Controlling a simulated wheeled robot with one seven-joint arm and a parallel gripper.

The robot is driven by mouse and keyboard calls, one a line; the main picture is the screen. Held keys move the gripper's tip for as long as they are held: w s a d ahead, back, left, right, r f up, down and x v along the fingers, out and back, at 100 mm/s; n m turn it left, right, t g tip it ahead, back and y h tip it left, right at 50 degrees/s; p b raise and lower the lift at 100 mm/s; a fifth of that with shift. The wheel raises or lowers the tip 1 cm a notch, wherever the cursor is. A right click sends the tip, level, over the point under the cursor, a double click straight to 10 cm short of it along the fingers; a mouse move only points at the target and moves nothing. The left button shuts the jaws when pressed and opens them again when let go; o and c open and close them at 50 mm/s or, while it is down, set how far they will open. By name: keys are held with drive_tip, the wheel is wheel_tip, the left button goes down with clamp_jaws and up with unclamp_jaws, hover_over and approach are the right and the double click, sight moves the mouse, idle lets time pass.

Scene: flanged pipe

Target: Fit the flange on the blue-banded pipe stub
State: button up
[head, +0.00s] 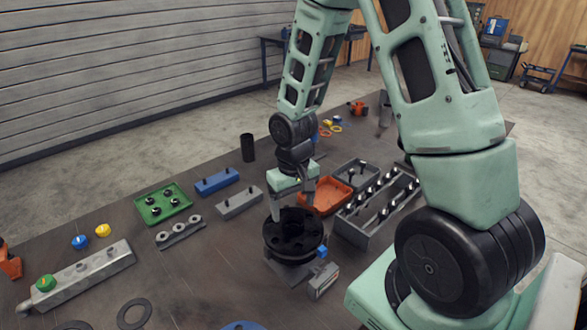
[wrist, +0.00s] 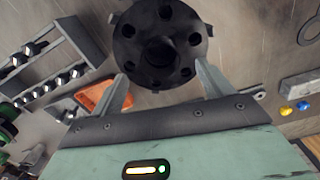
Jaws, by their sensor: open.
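A black round flange-like part (head: 293,226) with a ring of bolt holes and a central bore stands on a dark base plate (head: 285,272) on the table. It also shows in the wrist view (wrist: 160,45), past my fingertips. My gripper (head: 292,203) is open and empty, pointing down over this part; one finger is by its left rim. In the wrist view my two fingers (wrist: 164,82) are apart near its lower edge. I cannot tell whether they touch it. No blue-banded stub can be made out clearly; a blue piece (head: 242,325) is cut off at the bottom edge.
A grey block (head: 323,281) with a blue piece (head: 322,252) is close at the right. An orange tray (head: 328,193) and a grey bolt rack (head: 352,232) stand behind. A green tray (head: 162,214) is left. Flat dark rings (head: 146,307) lie front left.

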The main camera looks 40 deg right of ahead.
wheel_tip(320, 180, up, 21)
drive_tip(key=p, duration=0.7)
idle(1.1)
drive_tip(key=s+a+f+n+b, duration=0.4)
drive_tip(key=s+a+f+b, duration=0.3)
drive_tip(key=a, duration=0.4)
drive_tip(key=s+a+f+n+b, duration=0.5)
drive_tip(key=s+a+f+b, duration=0.2)
drive_tip(key=s+a, duration=0.2)
drive_tip(key=shift+s+a+y, duration=0.25)
drive_tip(key=shift+a+y, duration=0.05)
drive_tip(key=shift+a, duration=0.8)
